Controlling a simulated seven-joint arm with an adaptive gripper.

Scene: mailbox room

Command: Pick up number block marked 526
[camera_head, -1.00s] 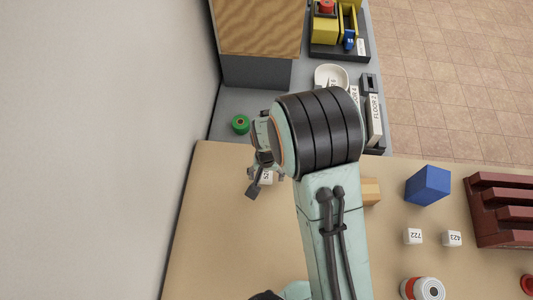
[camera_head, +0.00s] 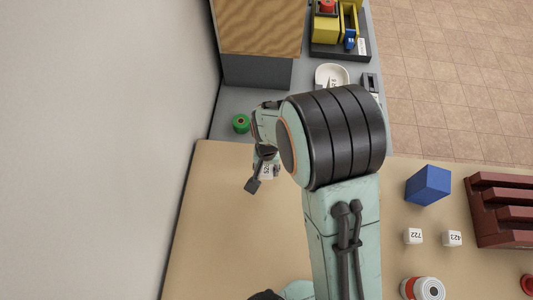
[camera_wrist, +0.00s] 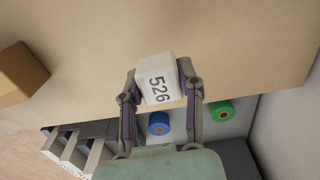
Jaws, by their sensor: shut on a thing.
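The white number block marked 526 (camera_wrist: 157,82) is between the two fingers of my gripper (camera_wrist: 161,86) in the wrist view, with its number facing the camera. My gripper is shut on it. In the head view the block (camera_head: 267,170) shows partly beside a dark finger of my gripper (camera_head: 262,173), near the far left part of the tan table (camera_head: 215,240). My arm covers part of the gripper there. I cannot tell whether the block is clear of the table.
Blocks 722 (camera_head: 413,236) and 423 (camera_head: 452,238), a blue block (camera_head: 428,185) and a dark red rack (camera_head: 500,210) are at the right. A green spool (camera_head: 241,123) sits on the grey surface behind. A blue spool (camera_wrist: 159,123) shows in the wrist view. The front left table is bare.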

